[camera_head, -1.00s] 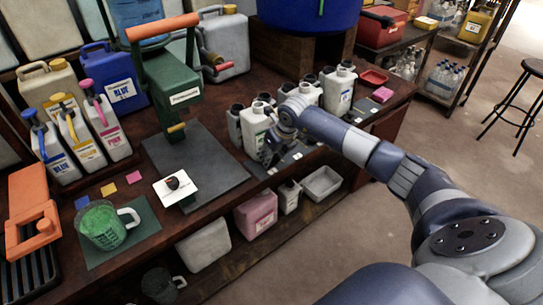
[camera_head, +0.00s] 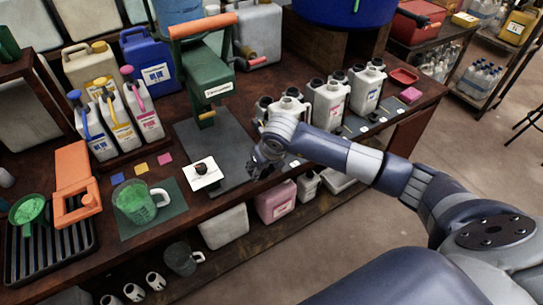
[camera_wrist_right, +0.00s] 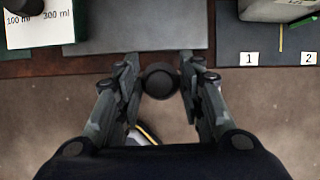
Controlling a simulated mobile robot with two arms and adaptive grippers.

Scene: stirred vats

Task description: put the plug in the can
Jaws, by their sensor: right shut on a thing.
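My right gripper (camera_head: 262,160) is over the bench's front edge, between a white card and the white cans. In the right wrist view its fingers (camera_wrist_right: 160,82) are shut on a dark round piece, which looks like the plug (camera_wrist_right: 160,80). White cans with black tops stand in a row at the back right: one behind my wrist (camera_head: 289,104), one in the middle (camera_head: 328,102) and one at the right (camera_head: 367,88). I cannot tell which can is meant, and my arm partly hides the nearest. My left gripper is not in view.
A green press (camera_head: 206,80) stands behind. A jug with green contents (camera_head: 134,203) is on the left. Numbered labels (camera_wrist_right: 249,58) line the right front.

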